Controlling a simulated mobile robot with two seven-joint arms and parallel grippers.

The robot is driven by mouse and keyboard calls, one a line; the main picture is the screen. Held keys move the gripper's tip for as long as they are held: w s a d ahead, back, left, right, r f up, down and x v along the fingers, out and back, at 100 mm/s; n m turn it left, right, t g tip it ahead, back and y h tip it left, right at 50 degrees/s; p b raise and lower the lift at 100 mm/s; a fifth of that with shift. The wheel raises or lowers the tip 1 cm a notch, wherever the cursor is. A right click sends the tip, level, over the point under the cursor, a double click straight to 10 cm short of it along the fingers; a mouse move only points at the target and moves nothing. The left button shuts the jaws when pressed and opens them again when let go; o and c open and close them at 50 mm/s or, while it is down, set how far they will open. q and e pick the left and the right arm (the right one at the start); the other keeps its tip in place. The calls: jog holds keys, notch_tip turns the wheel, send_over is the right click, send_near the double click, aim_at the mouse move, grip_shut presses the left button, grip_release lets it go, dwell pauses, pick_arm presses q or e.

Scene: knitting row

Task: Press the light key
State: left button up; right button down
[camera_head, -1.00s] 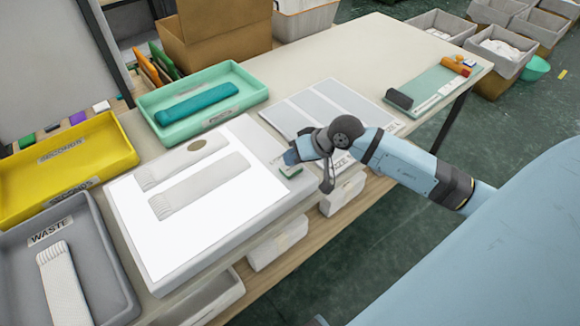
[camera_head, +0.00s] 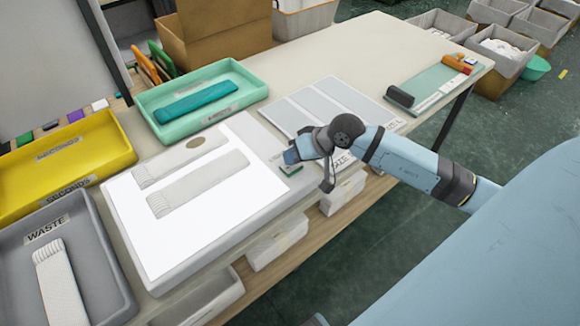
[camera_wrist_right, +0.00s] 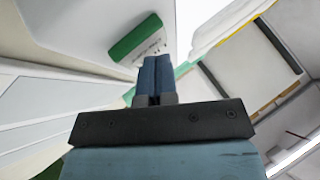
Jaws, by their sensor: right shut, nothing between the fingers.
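The green light key (camera_head: 291,170) sits at the right corner of a white light panel (camera_head: 165,248), beside small printed lettering. In the head view my right gripper (camera_head: 291,157) is at this corner, just above and beside the key, fingers shut and empty. In the right wrist view the shut blue fingers (camera_wrist_right: 154,65) point toward a green block (camera_wrist_right: 135,38) that looks like the key. Whether the fingertips touch it I cannot tell. The panel's face is bright white. My left gripper is not in view.
Two pale knitted pieces (camera_head: 200,182) lie on the panel. A pale sectioned board (camera_head: 325,100) lies behind my gripper; a green board (camera_head: 440,80) is farther right.

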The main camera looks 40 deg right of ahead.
dwell(0.5)
jog(key=shift+r, duration=0.35)
jog(key=shift+r, duration=0.1)
jog(key=shift+r+p, duration=0.7)
jog(key=shift+r, duration=2.25)
